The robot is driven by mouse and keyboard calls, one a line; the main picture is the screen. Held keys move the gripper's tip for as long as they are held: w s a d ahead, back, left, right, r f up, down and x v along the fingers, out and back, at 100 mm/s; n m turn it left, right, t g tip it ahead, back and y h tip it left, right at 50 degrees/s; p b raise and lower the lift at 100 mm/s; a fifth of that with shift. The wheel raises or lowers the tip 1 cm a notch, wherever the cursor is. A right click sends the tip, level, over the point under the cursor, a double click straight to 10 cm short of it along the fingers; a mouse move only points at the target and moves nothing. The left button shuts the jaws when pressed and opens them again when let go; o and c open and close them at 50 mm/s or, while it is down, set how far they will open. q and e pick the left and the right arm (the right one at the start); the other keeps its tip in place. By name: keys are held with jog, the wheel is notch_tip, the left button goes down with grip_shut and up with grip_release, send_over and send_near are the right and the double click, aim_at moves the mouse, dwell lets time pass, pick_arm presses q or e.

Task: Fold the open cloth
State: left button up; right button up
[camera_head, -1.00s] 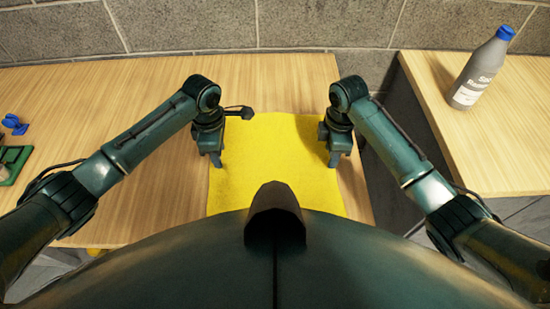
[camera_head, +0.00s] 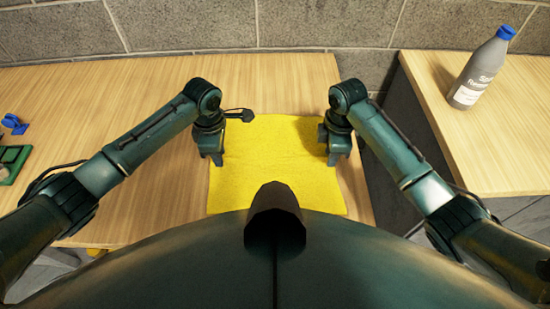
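The yellow cloth (camera_head: 275,160) lies spread out on the wooden table, with faint creases across its middle. My body hides part of its near edge. My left gripper (camera_head: 217,162) points down at the cloth's left edge. My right gripper (camera_head: 334,162) points down at the cloth's right edge, about level with the left one. The fingertips are small and dark in this view, so I cannot tell whether either gripper is open or shut, or whether it holds the cloth.
A green object (camera_head: 12,160) and a blue item (camera_head: 14,124) lie at the far left. A grey bottle with a blue cap (camera_head: 480,72) stands on the right table (camera_head: 500,150), across a gap. A block wall (camera_head: 190,25) is behind.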

pick_arm(q)
grip_shut()
pick_arm(e)
jog(key=shift+f, duration=0.1)
grip_shut()
